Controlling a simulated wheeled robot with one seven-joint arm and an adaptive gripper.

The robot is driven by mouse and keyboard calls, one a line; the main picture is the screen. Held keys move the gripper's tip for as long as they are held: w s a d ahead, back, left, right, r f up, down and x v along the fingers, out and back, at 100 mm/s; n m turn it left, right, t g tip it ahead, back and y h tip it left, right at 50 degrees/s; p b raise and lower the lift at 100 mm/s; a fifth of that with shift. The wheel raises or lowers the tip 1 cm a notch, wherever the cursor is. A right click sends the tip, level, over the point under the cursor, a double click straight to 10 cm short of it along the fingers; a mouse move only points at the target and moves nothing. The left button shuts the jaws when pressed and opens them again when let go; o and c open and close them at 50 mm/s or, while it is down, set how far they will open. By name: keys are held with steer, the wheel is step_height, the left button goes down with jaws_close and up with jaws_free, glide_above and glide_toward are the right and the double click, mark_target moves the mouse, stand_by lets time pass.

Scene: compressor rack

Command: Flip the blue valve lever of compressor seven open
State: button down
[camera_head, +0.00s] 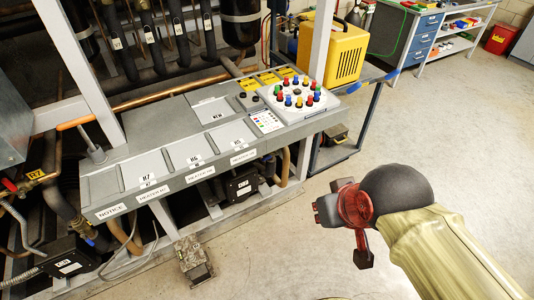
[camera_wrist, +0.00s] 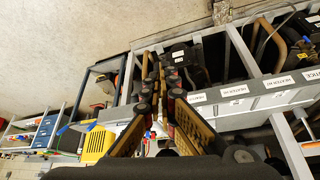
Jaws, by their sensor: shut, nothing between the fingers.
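My gripper (camera_head: 342,208) hangs over the open floor to the right of the rack in the head view. It is shut and empty, and touches nothing. In the wrist view its two fingers (camera_wrist: 163,82) stand close together, with the rack behind them. A small blue part (camera_head: 90,242) shows at the lower left, beside a black labelled box (camera_head: 66,264); I cannot tell whether it is the valve lever. A yellow tag (camera_head: 36,174) above seems to read R7. My gripper is far to the right of this area.
The grey panel bench (camera_head: 222,138) with colored knobs lies between my gripper and the lower left pipes. A red-handled valve (camera_head: 9,184) and an orange bar (camera_head: 75,122) are at left. A metal block (camera_head: 193,262) lies on the floor.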

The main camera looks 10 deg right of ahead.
steer(key=w+d+f+g+h+p, duration=0.1)
steer(key=w+d+f, duration=0.3)
steer(key=w+f, duration=0.5)
steer(key=w+d+f+g+h+p, duration=0.15)
steer(key=w+d+f, duration=0.25)
steer(key=w+f, duration=0.5)
steer(key=n+t+y+p, duration=0.2)
steer(key=n+t+y, duration=0.2)
steer(key=t+y, duration=0.3)
glide_toward(270, 157)
step_height(270, 157, up, 4)
steer(key=s+a+h, duration=0.1)
steer(key=s+a, duration=0.1)
steer(key=shift+f+t, duration=0.15)
steer(key=shift+t, duration=0.1)
steer(key=b+x, duration=0.3)
steer(key=x, duration=0.7)
steer(key=shift+b, duration=0.3)
